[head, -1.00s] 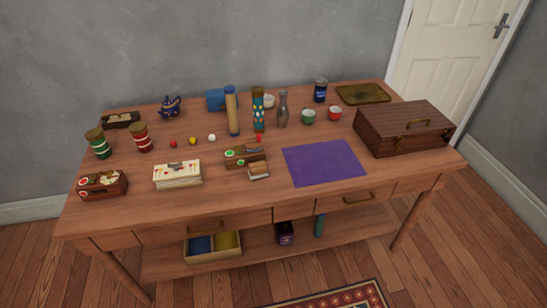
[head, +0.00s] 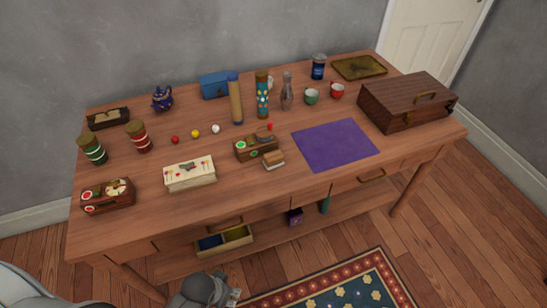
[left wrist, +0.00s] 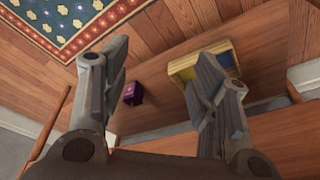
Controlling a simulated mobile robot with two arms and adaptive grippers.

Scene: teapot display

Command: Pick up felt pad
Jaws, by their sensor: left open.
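A flat purple sheet (head: 335,145) that looks like felt lies bare on the front right part of the tabletop. A shallow yellow tray (head: 224,241) on the lower shelf holds blue and yellow flat inserts; I cannot tell whether these are felt. The tray also shows in the left wrist view (left wrist: 183,70), partly hidden by a finger. My left gripper (head: 236,297) is low at the bottom edge of the head view, in front of the table and below its top. In the left wrist view its fingers (left wrist: 165,65) are apart and empty. My right gripper is not in view.
The wooden table (head: 225,205) carries jars, boxes, cups and a teapot (head: 162,98). A brown case (head: 408,100) stands right of the purple sheet. A purple box (head: 295,217) is on the lower shelf. A patterned rug (head: 330,285) lies on the floor in front.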

